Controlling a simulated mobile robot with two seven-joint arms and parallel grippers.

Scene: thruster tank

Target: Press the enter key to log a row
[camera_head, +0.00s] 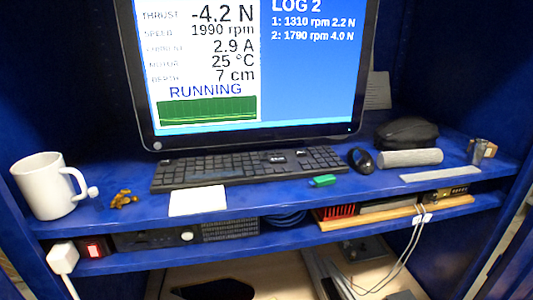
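A black keyboard (250,165) lies on the blue shelf in front of the monitor. Its keys are too small to read, so I cannot tell which is the enter key. The monitor (250,70) shows "RUNNING", a thrust of -4.2 N, 1990 rpm, 2.9 A, 25 °C and 7 cm. Its right side shows "LOG 2" with two rows: 1310 rpm 2.2 N and 1790 rpm 4.0 N. Neither of my grippers is in view, and nothing touches the keyboard.
On the blue shelf (270,203), a white mug (46,187) and small brass pieces (123,199) stand left. A white card (197,201) and green stick (322,181) lie before the keyboard. A mouse (361,160), black case (405,132) and grey cylinder (410,158) are right.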

